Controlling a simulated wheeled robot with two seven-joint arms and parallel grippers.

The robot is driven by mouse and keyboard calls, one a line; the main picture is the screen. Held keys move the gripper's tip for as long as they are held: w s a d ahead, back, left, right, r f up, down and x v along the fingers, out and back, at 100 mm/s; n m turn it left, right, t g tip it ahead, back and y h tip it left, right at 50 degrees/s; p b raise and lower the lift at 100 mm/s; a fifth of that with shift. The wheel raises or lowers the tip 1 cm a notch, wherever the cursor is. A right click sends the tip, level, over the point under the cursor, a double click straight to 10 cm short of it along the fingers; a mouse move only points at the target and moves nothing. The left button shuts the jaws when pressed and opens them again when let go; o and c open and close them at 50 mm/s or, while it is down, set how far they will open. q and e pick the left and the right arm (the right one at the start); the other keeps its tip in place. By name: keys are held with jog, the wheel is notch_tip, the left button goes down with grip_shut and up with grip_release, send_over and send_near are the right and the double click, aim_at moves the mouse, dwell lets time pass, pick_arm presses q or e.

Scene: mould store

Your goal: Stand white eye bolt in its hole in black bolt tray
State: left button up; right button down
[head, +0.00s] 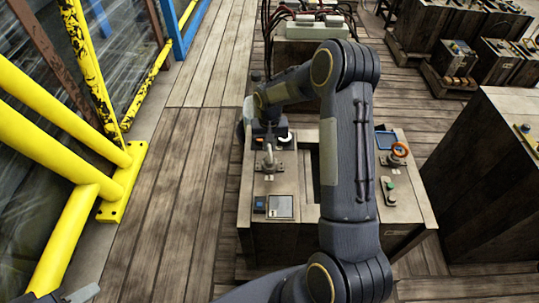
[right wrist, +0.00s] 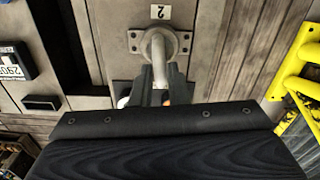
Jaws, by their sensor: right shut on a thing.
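My right gripper (right wrist: 164,80) is low over the bench, with its fingers around the end of a grey bent handle (right wrist: 156,50). The handle rises from a bolted round flange, and it also shows in the head view (head: 268,158). A small white curved piece (head: 287,137), which looks like the white eye bolt, is at a dark block, likely the black bolt tray, just right of the gripper. It shows in part in the right wrist view (right wrist: 123,102). I cannot tell whether it stands in a hole. A grey tip at the lower left edge looks like my left gripper (head: 80,294); its jaws are unclear.
The wooden bench (head: 285,236) has a dark slot in its middle. Yellow rails (head: 60,125) stand at left. The plank floor between is clear.

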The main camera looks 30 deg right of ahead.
jog(key=shift+r, duration=0.15)
jog(key=shift+r+p, duration=1.2)
jog(key=shift+r, duration=0.8)
jog(key=shift+a, duration=0.1)
